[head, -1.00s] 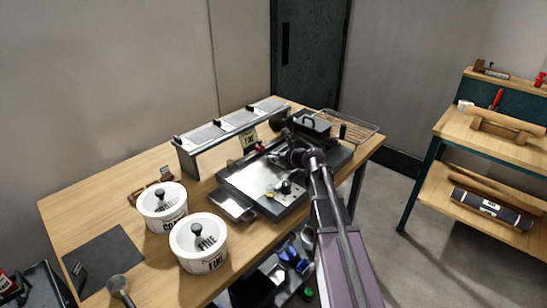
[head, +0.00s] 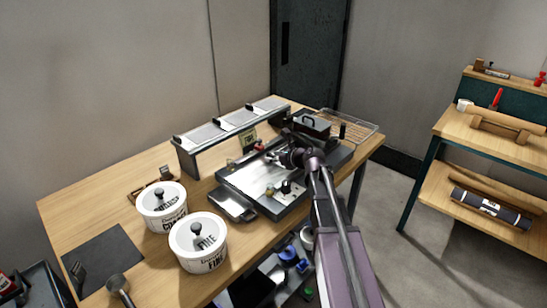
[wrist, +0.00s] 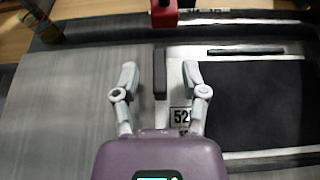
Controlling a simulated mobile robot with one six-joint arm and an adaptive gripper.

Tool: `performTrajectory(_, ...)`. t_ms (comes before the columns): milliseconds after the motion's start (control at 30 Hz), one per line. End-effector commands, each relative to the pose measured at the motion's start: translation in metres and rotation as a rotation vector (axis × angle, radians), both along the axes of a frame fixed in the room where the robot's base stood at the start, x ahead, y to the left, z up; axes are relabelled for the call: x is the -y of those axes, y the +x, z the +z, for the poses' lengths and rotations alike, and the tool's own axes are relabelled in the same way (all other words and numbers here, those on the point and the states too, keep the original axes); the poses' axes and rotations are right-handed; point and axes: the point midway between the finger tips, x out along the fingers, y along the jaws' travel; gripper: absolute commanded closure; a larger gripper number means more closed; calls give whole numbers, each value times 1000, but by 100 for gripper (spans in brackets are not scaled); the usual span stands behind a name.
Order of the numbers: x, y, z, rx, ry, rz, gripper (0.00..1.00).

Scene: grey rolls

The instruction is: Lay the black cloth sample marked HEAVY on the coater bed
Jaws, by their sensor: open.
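My gripper (head: 277,158) is over the coater on the bench. In the wrist view my gripper (wrist: 160,80) is open, its two grey fingers apart, with a narrow dark bar (wrist: 160,73) between them in the picture. I cannot tell whether they touch it. The coater bed (head: 243,178) is a pale flat plate in a dark frame, partly hidden by my arm. A black square panel (wrist: 255,105) shows right of the fingers, near a label reading 52; I cannot tell whether it is cloth. No HEAVY mark is readable.
Two white lidded tubs (head: 162,210) (head: 198,248) and a dark mat (head: 105,258) occupy the bench's left. A rack of grey plates (head: 233,122) stands behind the coater. A wire rack (head: 350,124) lies beyond it. A shelf with rolls (head: 490,207) stands right.

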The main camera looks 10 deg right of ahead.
Motion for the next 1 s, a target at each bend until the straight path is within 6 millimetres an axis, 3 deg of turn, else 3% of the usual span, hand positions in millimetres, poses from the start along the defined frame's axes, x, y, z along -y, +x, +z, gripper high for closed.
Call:
performTrajectory(367, 0, 0, 18, 0, 0, 0, 44)
performTrajectory(1000, -1, -1, 72, 0, 0, 0, 44)
